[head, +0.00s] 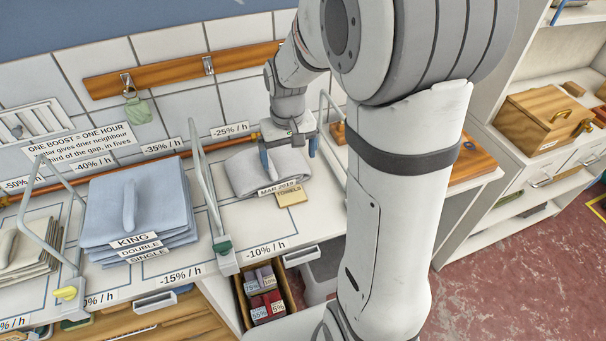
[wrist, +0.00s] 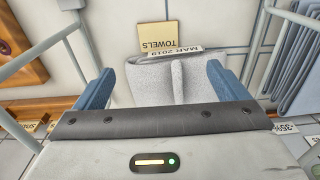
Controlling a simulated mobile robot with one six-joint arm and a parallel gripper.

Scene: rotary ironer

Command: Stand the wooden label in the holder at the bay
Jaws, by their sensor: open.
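The wooden label marked TOWELS (head: 291,196) is at the front edge of the grey towel stack (head: 262,172), touching or very near the white MAR 2019 strip (head: 279,187). It also shows in the wrist view (wrist: 168,35) beyond the towels. I cannot tell whether it lies flat or leans, and I cannot make out a separate holder. My gripper (head: 288,154) is open above the back of the towel stack. In the wrist view its blue fingers (wrist: 160,88) are spread on either side of the towels, with nothing gripped and the label beyond them.
Wire dividers (head: 205,190) rise left and right of the towel bay. A blue linen stack (head: 135,205) fills the bay to the left. A wooden box (head: 545,118) stands at right. The counter right of the label is bare.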

